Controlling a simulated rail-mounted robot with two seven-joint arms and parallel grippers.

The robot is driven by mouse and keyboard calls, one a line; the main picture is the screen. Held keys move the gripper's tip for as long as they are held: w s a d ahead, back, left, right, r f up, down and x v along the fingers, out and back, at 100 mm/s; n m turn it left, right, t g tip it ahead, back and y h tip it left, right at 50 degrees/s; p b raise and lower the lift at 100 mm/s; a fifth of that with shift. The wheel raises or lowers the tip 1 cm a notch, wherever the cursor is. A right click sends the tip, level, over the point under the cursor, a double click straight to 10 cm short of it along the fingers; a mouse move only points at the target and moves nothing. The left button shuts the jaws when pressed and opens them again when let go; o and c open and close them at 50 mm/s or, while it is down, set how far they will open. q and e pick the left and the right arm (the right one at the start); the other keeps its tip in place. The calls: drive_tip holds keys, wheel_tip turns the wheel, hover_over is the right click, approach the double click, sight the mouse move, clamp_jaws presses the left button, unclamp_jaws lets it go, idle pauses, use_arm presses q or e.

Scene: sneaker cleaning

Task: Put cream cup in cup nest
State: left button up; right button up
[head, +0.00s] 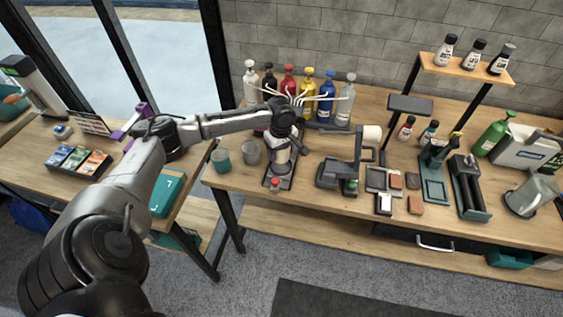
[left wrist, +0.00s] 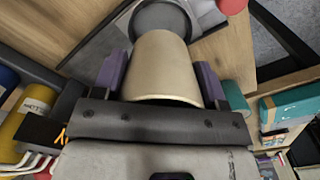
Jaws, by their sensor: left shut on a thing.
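My left gripper (head: 282,140) reaches in from the left over the table and is shut on the cream cup (left wrist: 165,65), whose pale side fills the middle of the left wrist view between two purple finger pads. In the head view the cup is partly covered by the gripper. Just past the cup's far end, a round grey ring (left wrist: 160,12), which looks like the cup nest, sits on a dark plate. Whether cup and ring touch cannot be told. My right gripper is in neither view.
A teal cup (head: 220,159) and a grey cup (head: 250,152) stand left of the gripper. A red knob (head: 275,184) is at the plate's front. Several coloured bottles (head: 307,90) stand behind; a dark stand (head: 341,177) is to the right.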

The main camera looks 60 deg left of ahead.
sight(281, 167)
use_arm(q)
wheel_tip(281, 167, down, 4)
drive_tip(key=shift+f+b, duration=0.1)
drive_tip(key=shift+b, duration=0.4)
drive_tip(key=shift+f, duration=0.4)
drive_tip(key=o, duration=0.9)
drive_tip(key=shift+f, duration=0.1)
